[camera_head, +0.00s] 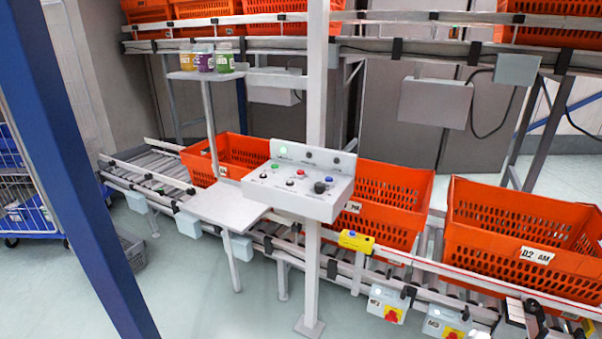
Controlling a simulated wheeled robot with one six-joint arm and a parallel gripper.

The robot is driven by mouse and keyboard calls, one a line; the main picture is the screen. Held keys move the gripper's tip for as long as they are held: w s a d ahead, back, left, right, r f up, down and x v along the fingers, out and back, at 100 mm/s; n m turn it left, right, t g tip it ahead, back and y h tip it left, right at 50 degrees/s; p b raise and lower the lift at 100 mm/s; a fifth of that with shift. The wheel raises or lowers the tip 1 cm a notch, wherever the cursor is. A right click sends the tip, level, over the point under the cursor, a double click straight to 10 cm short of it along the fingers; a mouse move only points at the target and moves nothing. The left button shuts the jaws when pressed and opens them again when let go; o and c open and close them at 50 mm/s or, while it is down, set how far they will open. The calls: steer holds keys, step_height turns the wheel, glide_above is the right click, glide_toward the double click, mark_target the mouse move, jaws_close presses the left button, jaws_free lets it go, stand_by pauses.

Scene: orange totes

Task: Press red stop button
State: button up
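A grey control box (298,196) stands on a white post in the middle. Its sloped top bears a small red button (300,172), a green button (275,166), a blue button (328,179), a black knob (319,187) and other small dark controls. Lower right, a grey box on the conveyor has a red stop button (392,315) on a yellow plate. A second red button (452,336) on yellow is cut by the bottom edge. A dark part at the lower right may be my gripper (535,316); its fingers cannot be made out.
Orange totes (520,225) stand on the roller conveyor behind the control box. A grey shelf plate (226,204) juts out left of it. A blue post (75,150) crosses the left foreground. Floor (215,300) in front is clear.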

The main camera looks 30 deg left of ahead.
jaws_close()
stand_by(1.6)
